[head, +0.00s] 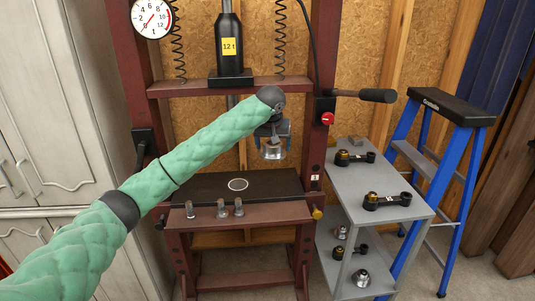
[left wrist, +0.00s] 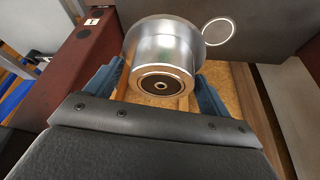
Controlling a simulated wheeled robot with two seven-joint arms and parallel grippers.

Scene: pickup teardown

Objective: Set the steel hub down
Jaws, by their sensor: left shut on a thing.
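The steel hub (head: 273,153) hangs below my left gripper (head: 272,138), in the air above the right rear part of the press's dark bed plate (head: 205,186). My left gripper is shut on it. In the left wrist view the hub (left wrist: 163,50) is a shiny silver cylinder with a wider flange and a dark, ringed end face. The blue-grey fingers of my left gripper (left wrist: 158,88) lie on either side of it. A light ring (head: 238,185) marks the plate, left of the hub; the ring also shows in the left wrist view (left wrist: 218,32). My right gripper is not in view.
Several upright metal pins (head: 222,209) stand along the press's front beam. The red press frame (head: 323,100) and a black 12 t cylinder (head: 229,45) surround the bed. A grey shelf cart (head: 345,187) at right carries black arms and small metal parts. A blue stepladder (head: 462,150) stands beyond.

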